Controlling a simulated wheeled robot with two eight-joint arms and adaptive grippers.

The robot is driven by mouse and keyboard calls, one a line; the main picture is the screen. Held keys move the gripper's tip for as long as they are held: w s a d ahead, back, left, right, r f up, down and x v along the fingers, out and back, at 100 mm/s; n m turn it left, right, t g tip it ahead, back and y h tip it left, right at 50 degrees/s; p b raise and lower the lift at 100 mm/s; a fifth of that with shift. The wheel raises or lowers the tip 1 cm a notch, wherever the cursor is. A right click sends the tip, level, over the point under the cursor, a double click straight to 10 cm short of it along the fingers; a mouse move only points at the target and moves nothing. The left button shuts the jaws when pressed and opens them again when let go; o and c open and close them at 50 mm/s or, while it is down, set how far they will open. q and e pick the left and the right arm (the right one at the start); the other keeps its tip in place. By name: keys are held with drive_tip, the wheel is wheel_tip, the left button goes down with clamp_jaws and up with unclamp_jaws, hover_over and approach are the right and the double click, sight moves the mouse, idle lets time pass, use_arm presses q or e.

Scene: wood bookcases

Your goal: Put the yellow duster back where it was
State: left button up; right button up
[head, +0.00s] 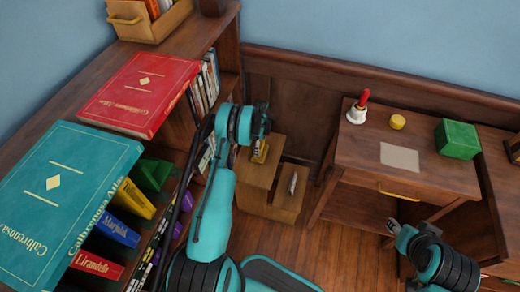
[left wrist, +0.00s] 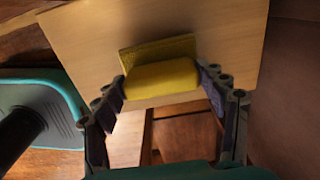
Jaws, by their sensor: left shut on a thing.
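The yellow duster (left wrist: 160,80) is between the two fingers of my left gripper (left wrist: 162,88) in the left wrist view, with a darker yellow part along its far side. The gripper is shut on it. In the head view my left gripper (head: 260,146) is at the wooden step stool (head: 257,174), and a bit of yellow shows under it. The stool's pale top (left wrist: 215,35) is behind the duster in the wrist view; I cannot tell whether they touch. My right gripper (head: 394,229) is near the desk's lower front; its jaws are too small to read.
A desk (head: 360,138) at the right holds a red-handled bell (head: 358,108), a yellow round thing (head: 397,121), a pale sheet (head: 399,157) and a green box (head: 457,139). The bookcase at the left bears a red book (head: 140,92) and a teal book (head: 62,195).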

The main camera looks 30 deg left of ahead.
use_arm(q)
drive_tip(key=shift+f, duration=0.75)
drive_tip(key=shift+r, duration=0.1)
use_arm(e)
drive_tip(key=shift+f, duration=0.35)
use_arm(q)
drive_tip(key=o, duration=1.3)
